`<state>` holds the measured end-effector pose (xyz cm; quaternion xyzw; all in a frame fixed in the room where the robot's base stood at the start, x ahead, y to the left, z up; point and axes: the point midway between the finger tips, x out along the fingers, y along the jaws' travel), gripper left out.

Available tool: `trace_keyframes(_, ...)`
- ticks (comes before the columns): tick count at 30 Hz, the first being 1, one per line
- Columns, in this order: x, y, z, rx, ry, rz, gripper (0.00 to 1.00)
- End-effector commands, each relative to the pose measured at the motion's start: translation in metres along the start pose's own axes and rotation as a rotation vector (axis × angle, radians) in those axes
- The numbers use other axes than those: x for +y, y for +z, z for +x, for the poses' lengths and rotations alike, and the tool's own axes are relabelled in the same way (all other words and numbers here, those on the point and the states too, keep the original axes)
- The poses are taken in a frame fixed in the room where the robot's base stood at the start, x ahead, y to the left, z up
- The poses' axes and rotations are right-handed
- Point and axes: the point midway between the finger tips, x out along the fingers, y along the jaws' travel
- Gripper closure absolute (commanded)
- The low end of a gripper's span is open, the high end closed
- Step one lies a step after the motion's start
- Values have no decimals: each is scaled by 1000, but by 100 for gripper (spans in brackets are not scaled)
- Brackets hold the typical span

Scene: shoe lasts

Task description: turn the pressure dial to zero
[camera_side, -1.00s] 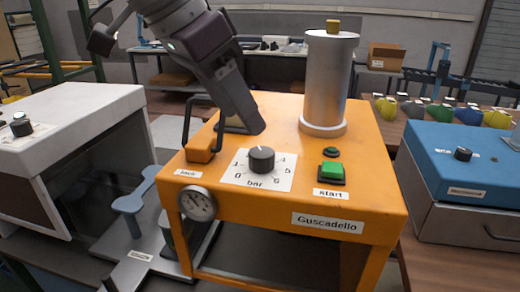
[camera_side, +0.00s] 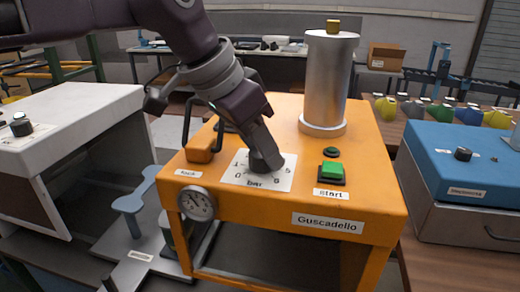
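The pressure dial (camera_side: 264,165) is a dark round knob on a white plate (camera_side: 236,175) marked with numbers and "bar", on top of the orange Guscadello machine (camera_side: 270,206). My gripper (camera_side: 264,155) points down at the dial from above, with its fingertips at the knob. They hide its top and its pointer mark, so I cannot read its setting. I cannot tell whether the fingers are closed on the knob. The zero shows at the plate's lower left. A round gauge (camera_side: 197,203) sits on the machine's front left corner.
A green start button (camera_side: 332,171) is right of the dial. The orange lock block (camera_side: 201,148) with a dark handle is to its left. A tall metal cylinder (camera_side: 326,85) stands behind. A blue machine (camera_side: 470,160) is at right, a white one (camera_side: 70,120) at left.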

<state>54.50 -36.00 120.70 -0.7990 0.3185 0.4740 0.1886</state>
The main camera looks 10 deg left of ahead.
Motion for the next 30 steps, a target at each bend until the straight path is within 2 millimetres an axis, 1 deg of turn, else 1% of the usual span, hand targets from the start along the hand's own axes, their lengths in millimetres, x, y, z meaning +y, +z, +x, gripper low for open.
trace_keyframes(1, 0, 0, 0, 0, -1, 0, 75)
trace_keyframes(3, 0, 0, 0, 0, -1, 0, 88)
trace_keyframes(6, 0, 0, 0, 0, -9, -15, 88)
trace_keyframes(8, 1, 0, 0, 1, -44, -74, 88)
trace_keyframes(15, 0, -1, 1, 3, -277, -486, 89)
trace_keyframes(18, -1, -1, 0, 3, -338, -603, 89)
trace_keyframes(21, -1, 0, 0, 2, -354, -639, 89)
trace_keyframes(25, -1, 0, 0, 2, -352, -640, 89)
trace_keyframes(26, -1, 0, 0, 2, -352, -640, 61)
trace_keyframes(28, -1, 0, 0, 2, -352, -639, 47)
trace_keyframes(30, -1, 0, 0, 1, -351, -639, 45)
